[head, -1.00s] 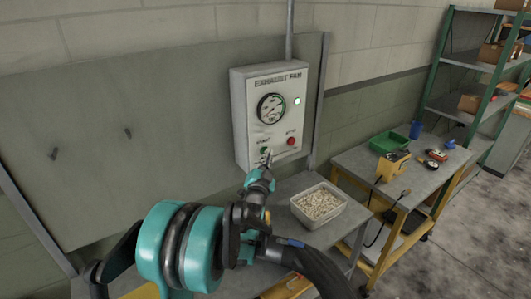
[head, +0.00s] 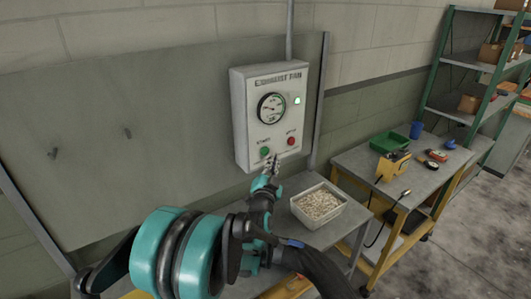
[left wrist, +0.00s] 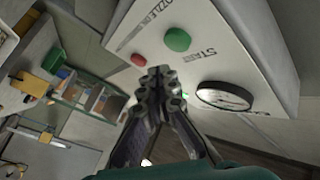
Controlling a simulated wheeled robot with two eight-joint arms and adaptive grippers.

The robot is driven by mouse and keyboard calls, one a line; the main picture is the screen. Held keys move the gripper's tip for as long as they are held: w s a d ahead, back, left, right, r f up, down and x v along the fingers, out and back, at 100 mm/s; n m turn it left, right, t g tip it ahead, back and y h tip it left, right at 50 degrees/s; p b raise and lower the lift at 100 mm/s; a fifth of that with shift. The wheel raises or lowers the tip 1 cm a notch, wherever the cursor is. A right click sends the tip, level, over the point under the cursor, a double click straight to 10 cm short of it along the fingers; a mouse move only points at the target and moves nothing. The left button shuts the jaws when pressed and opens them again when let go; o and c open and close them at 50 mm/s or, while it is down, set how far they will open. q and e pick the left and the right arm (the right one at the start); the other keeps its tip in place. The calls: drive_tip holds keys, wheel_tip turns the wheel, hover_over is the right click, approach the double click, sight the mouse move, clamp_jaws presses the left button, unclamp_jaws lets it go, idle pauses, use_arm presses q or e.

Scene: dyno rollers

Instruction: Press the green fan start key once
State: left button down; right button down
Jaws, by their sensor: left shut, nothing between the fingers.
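The exhaust fan control box (head: 270,117) is mounted on the wall panel. The green start key (head: 265,152) sits low on its face, left of the red stop key (head: 291,141). Above them are a round gauge (head: 271,108) and a lit indicator light (head: 297,100). My left gripper (head: 273,162) is shut and empty, just below and right of the green key, apart from it. In the left wrist view the shut fingertips (left wrist: 160,83) show below the green key (left wrist: 177,40), with the red key (left wrist: 139,60) to the left. My right gripper is not in view.
A bin of pale pellets (head: 320,205) stands on the bench below the box. A second bench (head: 350,160) to the right holds a green tray (head: 390,142), a yellow device (head: 392,168) and a blue cup (head: 416,129). Green shelving stands at the far right.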

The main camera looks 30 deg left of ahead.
use_arm(q)
drive_tip(key=shift+s+d, duration=0.35)
drive_tip(key=shift+d, duration=0.4)
drive_tip(key=shift+s+d, duration=0.3)
drive_tip(key=shift+d, duration=0.45)
drive_tip(key=s+d+f+g+h, duration=0.2)
drive_tip(key=s+d+h, duration=0.2)
drive_tip(key=d, duration=0.4)
drive_tip(key=s+d+f+g+h, duration=0.1)
drive_tip(key=s+d+g+h, duration=0.2)
drive_tip(key=d, duration=0.4)
drive_tip(key=s+d+f+n+g, duration=0.1)
drive_tip(key=s+f+g, duration=0.1)
drive_tip(key=s, duration=0.4)
drive_tip(key=s+d+f+n+g, duration=0.1)
drive_tip(key=s+d+f+g, duration=0.1)
drive_tip(key=s+f, duration=0.2)
drive_tip(key=s+d+f+n+g, duration=0.1)
drive_tip(key=s+f+g, duration=0.1)
drive_tip(key=s, duration=0.8)
drive_tip(key=shift+s+d+f, duration=0.15)
drive_tip(key=shift+d+f, duration=0.25)
drive_tip(key=shift+f, duration=0.5)
